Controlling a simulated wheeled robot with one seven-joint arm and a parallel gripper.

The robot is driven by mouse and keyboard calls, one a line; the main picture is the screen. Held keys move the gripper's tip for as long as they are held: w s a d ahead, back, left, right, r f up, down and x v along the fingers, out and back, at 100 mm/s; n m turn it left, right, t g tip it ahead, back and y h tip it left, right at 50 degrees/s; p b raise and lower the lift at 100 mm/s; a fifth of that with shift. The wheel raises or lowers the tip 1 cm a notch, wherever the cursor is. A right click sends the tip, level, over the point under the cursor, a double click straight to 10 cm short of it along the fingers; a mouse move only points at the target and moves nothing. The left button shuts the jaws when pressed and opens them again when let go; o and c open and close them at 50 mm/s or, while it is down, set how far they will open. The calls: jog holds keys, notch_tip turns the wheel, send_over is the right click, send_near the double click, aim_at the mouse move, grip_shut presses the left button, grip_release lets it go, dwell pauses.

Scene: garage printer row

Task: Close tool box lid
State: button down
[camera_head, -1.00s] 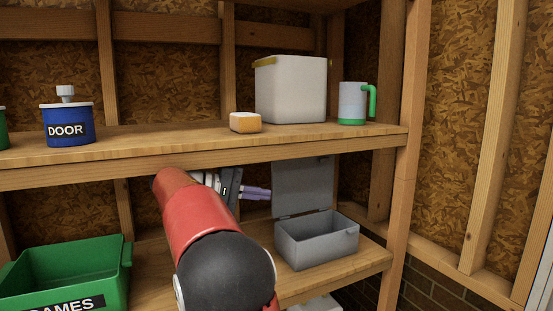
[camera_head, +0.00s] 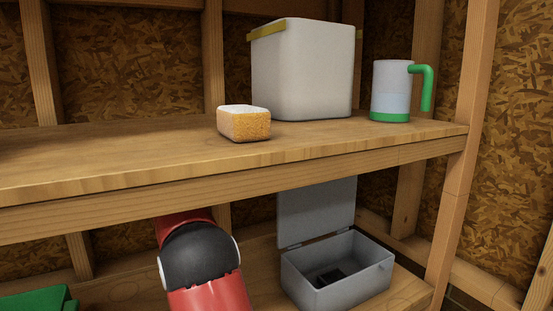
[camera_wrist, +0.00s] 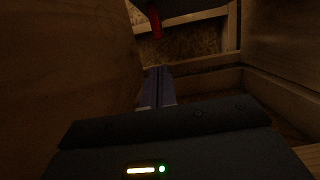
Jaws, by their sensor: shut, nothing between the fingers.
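The grey tool box (camera_head: 350,290) stands on the lower shelf at the right in the head view. Its lid (camera_head: 318,210) is open, standing about upright at the back, and its upper part is hidden behind the upper shelf's edge. A small dark item lies inside the box. My gripper is hidden in the head view, where only my red and black arm shows, left of the box. In the dim wrist view my gripper (camera_wrist: 158,88) shows its pale purple-grey fingers shut together with nothing between them. I cannot make out the tool box there.
The upper shelf (camera_head: 150,165) overhangs the lower one. It holds a sponge (camera_head: 244,124), a white bin (camera_head: 303,75) and a white and green mug (camera_head: 391,92). A green bin (camera_head: 40,299) is at the lower left. A wooden post (camera_head: 470,150) stands right of the box.

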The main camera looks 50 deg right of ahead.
jog(key=x, duration=1)
jog(key=shift+b, duration=0.45)
jog(key=shift+d, duration=0.15)
